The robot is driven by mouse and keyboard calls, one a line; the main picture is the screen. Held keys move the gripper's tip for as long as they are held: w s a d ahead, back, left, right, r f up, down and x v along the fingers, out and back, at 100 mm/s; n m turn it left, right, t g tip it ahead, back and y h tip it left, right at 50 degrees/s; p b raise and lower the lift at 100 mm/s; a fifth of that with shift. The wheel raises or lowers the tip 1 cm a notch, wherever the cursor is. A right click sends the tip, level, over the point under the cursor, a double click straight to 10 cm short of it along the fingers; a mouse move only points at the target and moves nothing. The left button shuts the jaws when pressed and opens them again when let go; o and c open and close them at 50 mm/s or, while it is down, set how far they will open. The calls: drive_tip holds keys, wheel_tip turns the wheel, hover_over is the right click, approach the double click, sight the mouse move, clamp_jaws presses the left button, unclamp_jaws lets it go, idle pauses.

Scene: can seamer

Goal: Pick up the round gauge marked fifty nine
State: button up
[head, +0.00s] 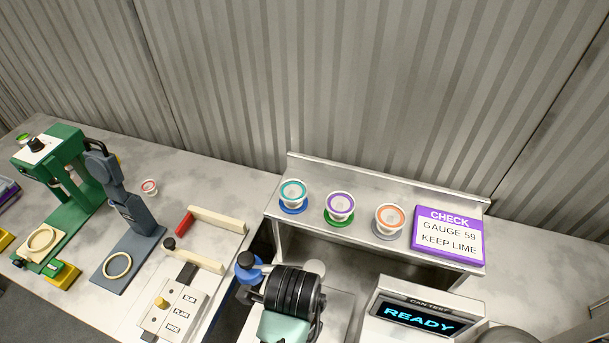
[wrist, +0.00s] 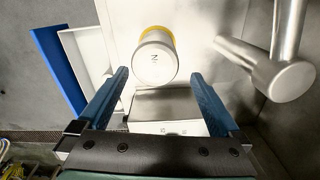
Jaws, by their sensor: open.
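In the wrist view, my gripper (wrist: 160,95) is open, with its two blue fingers apart and nothing between the tips. Just beyond the fingertips is a round white piece (wrist: 155,65) with a yellow band. The small dark mark on its face is too unclear to read as a number. In the head view, three round white pieces stand in a row on the metal shelf, with a teal ring (head: 293,193), a purple ring (head: 340,206) and an orange ring (head: 390,219). No number shows on them. I cannot tell which piece is fifty nine.
A purple-edged sign (head: 447,238) on the shelf reads "CHECK GAUGE 59 KEEP LIME". A display (head: 418,314) reads "READY". A green press (head: 62,180) and a grey-blue stand (head: 130,225) are at left. In the wrist view, a metal handle (wrist: 280,75) is close at right.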

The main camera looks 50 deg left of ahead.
drive_tip(key=f, duration=0.3)
drive_tip(key=f+p, duration=0.1)
drive_tip(key=f, duration=0.3)
drive_tip(key=f+p, duration=0.1)
drive_tip(key=f, duration=0.3)
drive_tip(key=shift+s+f, duration=0.25)
drive_tip(key=shift+s, duration=0.15)
drive_tip(key=c, duration=1.5)
drive_tip(key=shift+r, duration=0.1)
drive_tip(key=shift+c, duration=0.2)
